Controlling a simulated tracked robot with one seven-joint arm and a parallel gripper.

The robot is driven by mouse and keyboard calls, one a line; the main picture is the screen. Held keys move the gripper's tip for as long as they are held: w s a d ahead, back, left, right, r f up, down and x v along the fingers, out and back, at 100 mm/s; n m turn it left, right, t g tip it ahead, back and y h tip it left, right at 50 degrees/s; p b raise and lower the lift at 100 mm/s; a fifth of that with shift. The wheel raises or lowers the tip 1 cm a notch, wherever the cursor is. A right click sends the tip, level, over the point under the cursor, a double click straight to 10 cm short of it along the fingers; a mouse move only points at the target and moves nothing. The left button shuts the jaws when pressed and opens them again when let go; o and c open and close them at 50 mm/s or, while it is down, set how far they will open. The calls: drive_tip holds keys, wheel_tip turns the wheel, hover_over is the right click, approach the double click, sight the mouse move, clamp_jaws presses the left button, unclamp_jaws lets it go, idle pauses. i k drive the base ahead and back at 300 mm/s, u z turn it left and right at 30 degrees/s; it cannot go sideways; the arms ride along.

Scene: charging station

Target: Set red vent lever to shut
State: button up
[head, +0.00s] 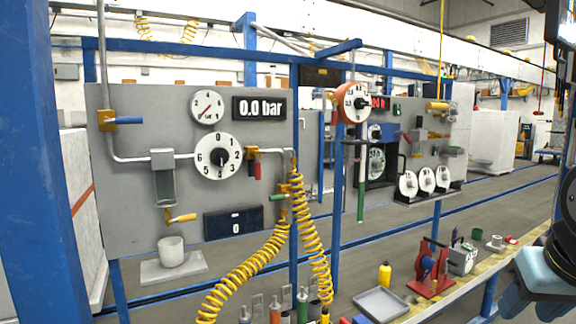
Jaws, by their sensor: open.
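The small red lever (257,171) hangs straight down from a brass valve (251,152) on the left grey panel. It is just right of the white dial numbered around its rim (218,157). The pipe at this valve runs sideways, so the lever stands across it. The round gauge (207,107) has its needle near the low end, and the black display (259,107) reads 0.0 bar. Dark parts of my arm show at the right edge, far from the lever. My gripper's fingertips are not in view.
A blue lever (129,120), a yellow lever (183,217) and a green lever (279,197) share the panel. A bench with a grey tray (381,303) and a red press (430,266) stands at lower right.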

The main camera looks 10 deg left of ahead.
sight(258, 171)
drive_tip(key=u, duration=0.25)
drive_tip(key=i, duration=1)
drive_tip(key=u, duration=0.5)
drive_tip(key=k, duration=0.85)
drive_tip(key=u, duration=0.2)
drive_tip(key=i, duration=0.85)
drive_tip(key=z, duration=0.05)
